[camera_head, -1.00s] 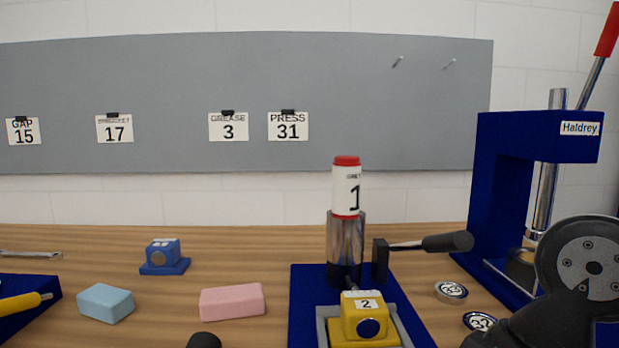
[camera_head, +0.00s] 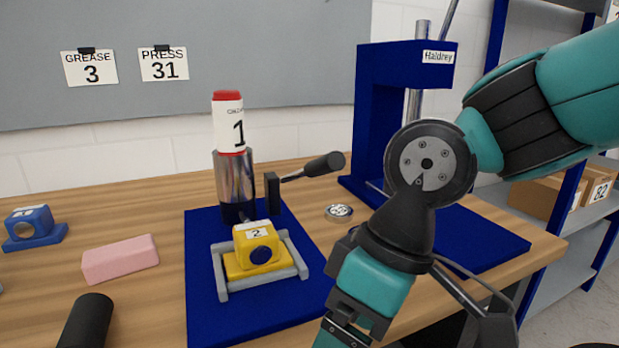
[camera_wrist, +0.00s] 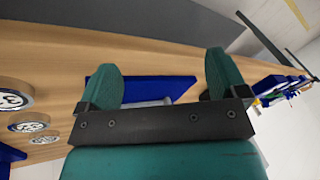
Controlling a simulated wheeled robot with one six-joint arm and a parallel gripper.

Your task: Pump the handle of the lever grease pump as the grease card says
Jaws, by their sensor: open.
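The lever grease pump (camera_head: 235,180) stands on a blue base plate (camera_head: 205,285). It has a metal cylinder and a cartridge (camera_head: 228,125) marked 1 with a red cap. Its black-gripped handle (camera_head: 325,166) points right and slightly up. A yellow block (camera_head: 257,250) marked 2 sits in a grey frame in front of the pump. The grease card (camera_head: 89,68) on the grey board reads 3. My gripper (camera_wrist: 165,80) is open and empty in the wrist view, with part of a blue plate beyond its fingers. In the head view my arm is at the right and the fingertips are out of sight.
A blue Haldrey press (camera_head: 385,110) stands behind my arm. A round numbered disc (camera_head: 339,212) lies right of the pump. A pink block (camera_head: 120,259) and a blue block (camera_head: 33,226) lie at left. A press card (camera_head: 164,64) reads 31. Shelves with boxes (camera_head: 545,195) stand at far right.

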